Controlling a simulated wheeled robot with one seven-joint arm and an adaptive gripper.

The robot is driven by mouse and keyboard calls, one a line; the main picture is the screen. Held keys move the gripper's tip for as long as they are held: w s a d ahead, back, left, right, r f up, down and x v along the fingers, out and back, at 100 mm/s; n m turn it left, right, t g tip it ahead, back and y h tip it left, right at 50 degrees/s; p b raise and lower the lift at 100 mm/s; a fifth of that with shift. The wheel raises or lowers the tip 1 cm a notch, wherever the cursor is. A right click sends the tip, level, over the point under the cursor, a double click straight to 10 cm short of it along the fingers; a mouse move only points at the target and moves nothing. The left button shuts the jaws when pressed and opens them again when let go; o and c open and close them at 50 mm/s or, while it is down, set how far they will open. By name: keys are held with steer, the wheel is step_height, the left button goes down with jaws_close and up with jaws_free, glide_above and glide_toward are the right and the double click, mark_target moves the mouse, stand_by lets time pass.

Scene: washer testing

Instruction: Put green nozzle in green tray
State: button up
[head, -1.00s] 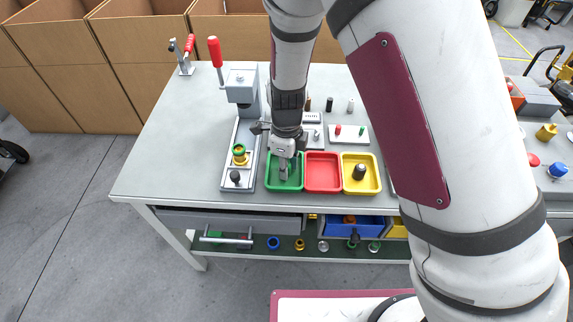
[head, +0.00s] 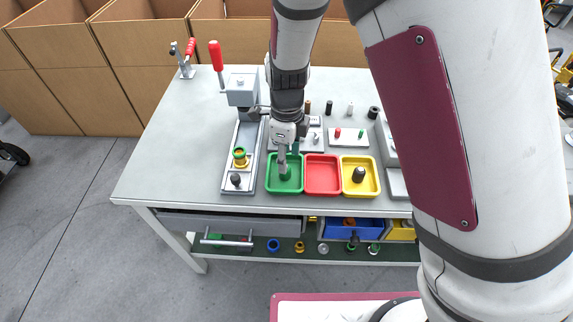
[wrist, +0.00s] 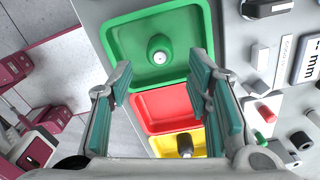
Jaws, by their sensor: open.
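The green tray (head: 270,188) is the left one of three trays at the table's front; it is at the top of the wrist view (wrist: 118,40). A small round piece with a pale top and a greenish base (wrist: 159,50) stands on its floor, apparently the green nozzle. In the head view my fingers partly cover it. My gripper (wrist: 161,72) is open, with its teal pads apart on either side and nothing between them. In the head view my gripper (head: 288,160) is over the back part of the green tray.
The red tray (head: 322,190) and the yellow tray (head: 373,188) with a dark piece (head: 358,174) stand to the right. A press fixture (head: 243,90) with a green-and-yellow part (head: 239,157) stands close on the left. A plate with small pegs (head: 348,138) lies behind the trays.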

step_height(320, 180, up, 6)
steer(key=shift+r, duration=0.25)
steer(key=s+d+r+n+t+y, duration=0.1)
steer(key=s+d+r+n, duration=0.35)
steer(key=r, duration=0.35)
steer(key=s+d+r+n+t+y, duration=0.1)
steer(key=s+d+r+n, duration=0.2)
steer(key=d+r+n, duration=0.3)
steer(key=s+d+r+n+t+h, duration=0.1)
steer(key=s+d+r+n, duration=0.2)
steer(key=s, duration=0.4)
steer(key=s+d+r+n+t+h, duration=0.1)
steer(key=s+d+r+n, duration=0.2)
steer(key=s+d+n, duration=0.3)
steer(key=shift+s+d+r+n, duration=0.2)
steer(key=shift+s+d+n, duration=0.05)
steer(key=shift+s+n, duration=0.7)
